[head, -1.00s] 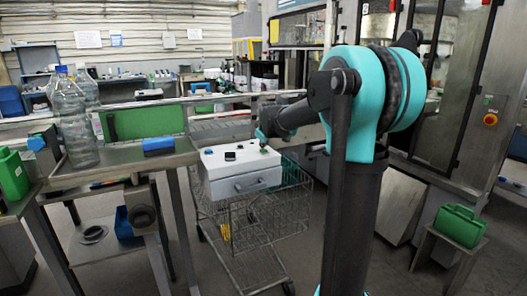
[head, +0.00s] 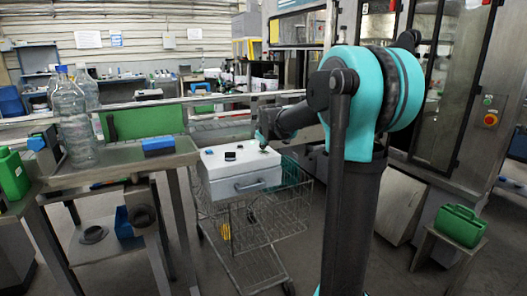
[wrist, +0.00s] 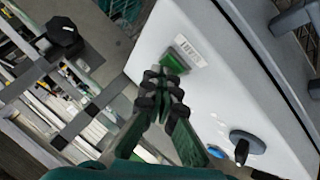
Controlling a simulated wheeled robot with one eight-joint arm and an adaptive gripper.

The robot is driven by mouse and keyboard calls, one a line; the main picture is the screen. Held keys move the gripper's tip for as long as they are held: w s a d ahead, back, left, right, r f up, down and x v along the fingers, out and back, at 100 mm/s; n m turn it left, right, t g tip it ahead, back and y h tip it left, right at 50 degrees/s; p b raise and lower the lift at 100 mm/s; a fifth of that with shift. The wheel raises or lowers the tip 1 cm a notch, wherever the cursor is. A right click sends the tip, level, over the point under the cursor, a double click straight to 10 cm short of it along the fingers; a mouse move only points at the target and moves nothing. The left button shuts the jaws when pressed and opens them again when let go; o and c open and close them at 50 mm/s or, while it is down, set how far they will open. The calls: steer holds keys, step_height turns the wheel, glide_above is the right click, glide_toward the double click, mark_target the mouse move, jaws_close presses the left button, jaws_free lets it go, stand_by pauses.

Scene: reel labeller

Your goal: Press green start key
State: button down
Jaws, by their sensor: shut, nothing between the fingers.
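The green start key (wrist: 174,62) is a green square with a small white label beside it, on the white top of the labeller box. In the wrist view my gripper (wrist: 168,82) is shut and empty, with its fingertips at the near edge of the green key, partly covering it. I cannot tell whether they touch it. In the head view the white labeller (head: 240,172) sits on the wire cart, and my gripper (head: 262,143) is over its far right part. The key is too small to make out there.
A dark knob (wrist: 247,142) stands on the labeller top. A wire cart (head: 250,235) carries the labeller. A steel table (head: 120,168) with clear bottles (head: 72,120) and a blue block (head: 158,144) is at the left. A green can (head: 460,226) stands on a stool at the right.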

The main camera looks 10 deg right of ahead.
steer(key=shift+r, duration=0.85)
steer(key=shift+r, duration=2.5)
steer(key=s+d+f+m+g, duration=0.1)
steer(key=s+f+m, duration=0.2)
steer(key=s+f, duration=0.7)
steer(key=s+d+f+m+g, duration=0.1)
steer(key=s+f+m+g, duration=0.1)
steer(key=s+f, duration=0.8)
steer(key=s+d+f+m+g, duration=0.2)
steer(key=s+f, duration=0.8)
steer(key=s, duration=1)
steer(key=shift+s+m, duration=0.4)
steer(key=shift+m, duration=0.6)
steer(key=shift+d, duration=0.1)
